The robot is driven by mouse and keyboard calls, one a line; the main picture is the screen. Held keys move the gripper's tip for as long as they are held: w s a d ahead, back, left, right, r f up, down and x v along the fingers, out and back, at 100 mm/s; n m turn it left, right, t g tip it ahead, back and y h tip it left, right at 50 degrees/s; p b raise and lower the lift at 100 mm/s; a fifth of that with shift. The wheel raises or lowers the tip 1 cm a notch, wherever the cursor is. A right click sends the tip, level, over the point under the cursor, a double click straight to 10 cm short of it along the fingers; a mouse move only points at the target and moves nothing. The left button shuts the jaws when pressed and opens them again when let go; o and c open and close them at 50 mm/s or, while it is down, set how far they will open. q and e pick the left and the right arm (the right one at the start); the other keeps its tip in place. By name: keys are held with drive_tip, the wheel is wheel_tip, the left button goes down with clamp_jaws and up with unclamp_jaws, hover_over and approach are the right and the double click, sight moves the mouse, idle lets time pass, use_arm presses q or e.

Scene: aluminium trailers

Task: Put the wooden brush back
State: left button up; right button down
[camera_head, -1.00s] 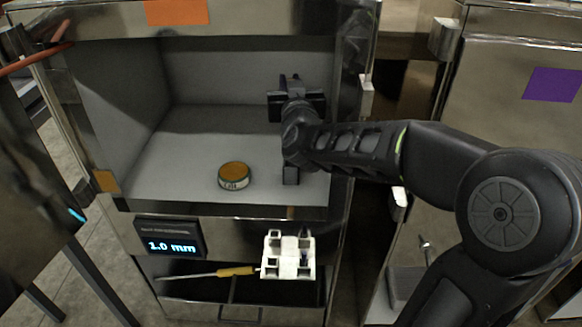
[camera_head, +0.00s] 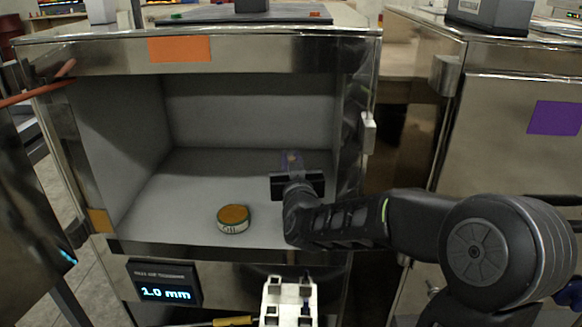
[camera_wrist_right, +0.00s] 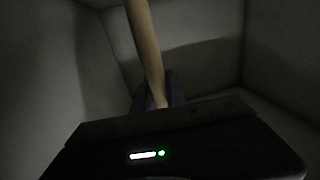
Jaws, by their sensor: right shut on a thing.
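My right gripper (camera_head: 291,163) is inside the grey open-fronted compartment (camera_head: 250,110) of the metal cabinet, at its right side. It is shut on the wooden brush, whose slim brown handle (camera_wrist_right: 147,45) runs up from between the fingers in the right wrist view. The brush's bristle end cannot be made out, and in the head view the wrist hides most of what the fingers hold. My left gripper is not in view.
A round tin (camera_head: 234,218) with an orange-brown top stands on the compartment floor, left of my right arm. A display (camera_head: 165,283) reading 1.0 mm, a white holder (camera_head: 288,298) and a yellow handle (camera_head: 232,321) are below. The compartment's left floor is clear.

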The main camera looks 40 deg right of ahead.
drive_tip(key=shift+f, duration=0.2)
drive_tip(key=shift+f, duration=0.15)
drive_tip(key=c, duration=1.4)
unclamp_jaws()
drive_tip(key=shift+o, duration=0.2)
drive_tip(key=shift+s+r, duration=0.1)
drive_tip(key=shift+r, duration=0.15)
drive_tip(key=shift+s+a, duration=0.25)
drive_tip(key=shift+s, duration=0.1)
drive_tip(key=b+v, duration=0.5)
drive_tip(key=v, duration=0.6)
drive_tip(key=shift+b, duration=0.35)
